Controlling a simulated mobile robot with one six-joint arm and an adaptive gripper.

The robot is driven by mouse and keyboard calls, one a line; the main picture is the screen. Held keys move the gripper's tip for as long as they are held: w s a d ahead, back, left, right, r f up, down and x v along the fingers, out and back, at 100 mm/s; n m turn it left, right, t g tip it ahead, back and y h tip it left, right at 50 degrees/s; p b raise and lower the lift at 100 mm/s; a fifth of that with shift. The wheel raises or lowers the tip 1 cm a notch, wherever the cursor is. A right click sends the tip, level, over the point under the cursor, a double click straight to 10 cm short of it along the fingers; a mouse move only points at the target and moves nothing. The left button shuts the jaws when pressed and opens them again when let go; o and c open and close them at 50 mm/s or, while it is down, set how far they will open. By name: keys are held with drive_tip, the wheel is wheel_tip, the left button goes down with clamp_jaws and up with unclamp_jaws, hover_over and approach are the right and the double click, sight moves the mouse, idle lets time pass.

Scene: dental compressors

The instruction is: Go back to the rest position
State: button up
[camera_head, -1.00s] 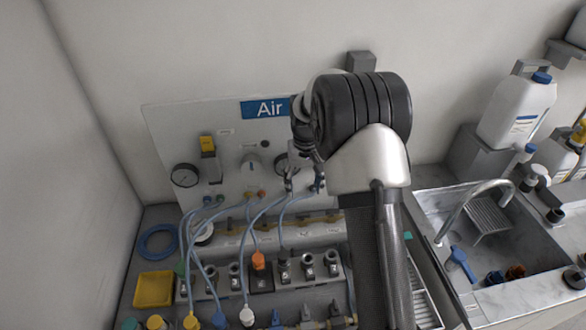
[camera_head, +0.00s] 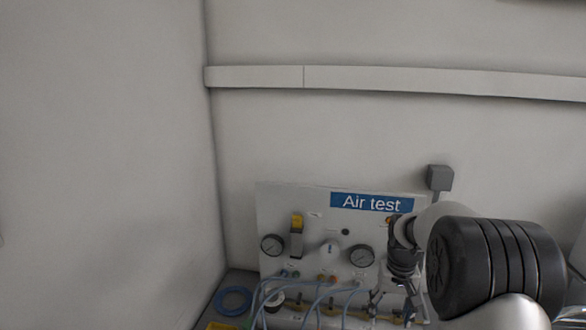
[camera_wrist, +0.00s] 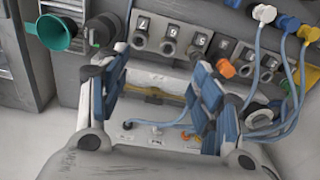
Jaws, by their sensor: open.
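My gripper (camera_wrist: 158,92) is open in the wrist view, its two blue-padded fingers apart with nothing between them. Past the fingers lie a row of numbered grey fittings (camera_wrist: 170,38) and a thin blue hose (camera_wrist: 160,124). In the head view my gripper (camera_head: 392,302) is low, in front of the right part of the white "Air test" panel (camera_head: 275,215). Its fingertips are small there, and the black arm joint beside it hides what lies to the right.
The panel carries a left gauge (camera_head: 271,245), a right gauge (camera_head: 361,256) and a yellow-topped part (camera_head: 297,222). Blue hoses hang below. A coiled blue hose (camera_head: 232,301) lies at left. A grey box (camera_head: 439,178) is on the wall. In the wrist view, a green funnel-like part (camera_wrist: 55,33) is at left.

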drive_tip(key=s+a+r+n+t+b, duration=0.15)
drive_tip(key=s+a+r, duration=0.45)
drive_tip(key=s+r, duration=0.6)
drive_tip(key=s+a+t+b, duration=0.1)
drive_tip(key=s+a, duration=0.3)
drive_tip(key=s, duration=1.5)
drive_tip(key=shift+s+a+t+b, duration=0.2)
drive_tip(key=shift+t+b, duration=0.2)
drive_tip(key=shift+t, duration=0.45)
